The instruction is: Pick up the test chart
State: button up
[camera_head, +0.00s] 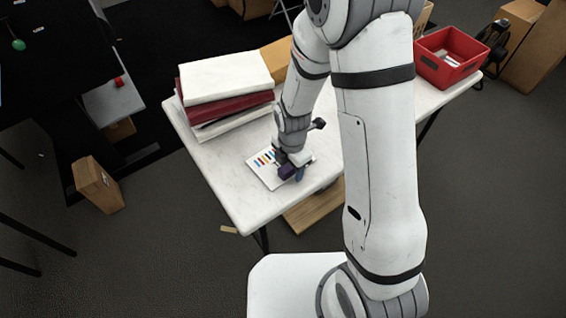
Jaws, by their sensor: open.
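The test chart (268,178) is a white sheet with a row of coloured bars. It lies flat on the white table (237,205), near its front edge. My gripper (292,174) is open, at the chart's right side, above or close to it. The gripper and wrist hide the right part of the chart. I cannot tell whether the fingers touch the chart.
A stack of white and dark red books or binders (225,90) stands on the table behind and left of the chart. A red bin (449,57) with things inside sits at the table's far right. A cardboard box (98,184) stands on the floor at left. The table's front left corner is bare.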

jog(key=shift+c, duration=0.3)
jog(key=c, duration=1)
